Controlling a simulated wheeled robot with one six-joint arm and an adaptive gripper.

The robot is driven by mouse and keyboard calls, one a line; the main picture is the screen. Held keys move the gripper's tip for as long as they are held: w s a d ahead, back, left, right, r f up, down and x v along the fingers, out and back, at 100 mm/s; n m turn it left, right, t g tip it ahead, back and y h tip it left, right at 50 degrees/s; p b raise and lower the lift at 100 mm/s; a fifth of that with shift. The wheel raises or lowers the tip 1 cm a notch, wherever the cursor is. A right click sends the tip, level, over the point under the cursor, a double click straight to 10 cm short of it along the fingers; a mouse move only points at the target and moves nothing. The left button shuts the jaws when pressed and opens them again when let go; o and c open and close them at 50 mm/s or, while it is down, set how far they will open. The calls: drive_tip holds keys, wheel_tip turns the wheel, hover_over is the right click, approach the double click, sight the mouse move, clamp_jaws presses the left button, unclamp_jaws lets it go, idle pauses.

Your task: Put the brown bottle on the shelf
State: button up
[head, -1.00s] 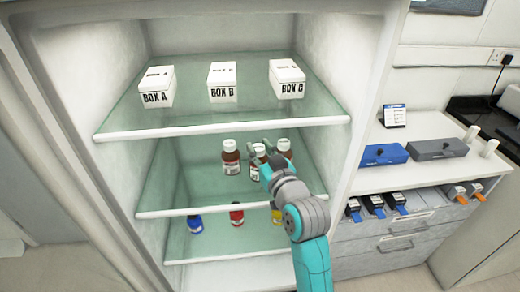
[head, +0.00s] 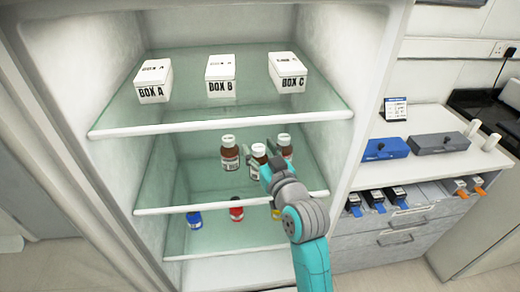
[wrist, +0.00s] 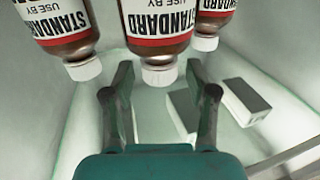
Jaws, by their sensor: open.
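Three brown bottles with white caps and white-red labels stand upright on the middle glass shelf (head: 190,208): a left bottle (head: 230,153), a middle bottle (head: 258,161) and a right bottle (head: 285,147). My gripper (head: 259,151) is open at the middle bottle. In the wrist view the bottles appear upside down, and the middle bottle (wrist: 160,48) has its cap between the open fingertips of my gripper (wrist: 160,72). I see no clear contact. The left and right bottles lie outside the fingers. In the head view my gripper partly hides the middle bottle.
Box A (head: 153,81), box B (head: 221,79) and box C (head: 288,72) stand on the top shelf (head: 190,122). Blue (head: 194,219), red (head: 236,212) and yellow-capped items stand on the lowest shelf. A counter with blue and grey cases is at right.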

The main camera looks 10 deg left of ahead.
drive_tip(key=shift+r, duration=0.2)
drive_tip(key=v, duration=1.2)
drive_tip(key=shift+f, duration=0.15)
drive_tip(key=s+d+f+m+h, duration=0.55)
drive_tip(key=s+d+f, duration=0.85)
drive_tip(key=s+f, duration=0.35)
drive_tip(key=s+d+h, duration=0.2)
drive_tip(key=s+d, duration=0.1)
drive_tip(key=s, duration=0.8)
drive_tip(key=s+d+f+h, duration=0.1)
drive_tip(key=s+d, duration=0.2)
drive_tip(key=s, duration=0.8)
drive_tip(key=shift+f+m+g+h, duration=0.25)
drive_tip(key=shift+m+g+h, duration=0.05)
drive_tip(key=shift+m+h, duration=0.05)
drive_tip(key=shift+s, duration=0.15)
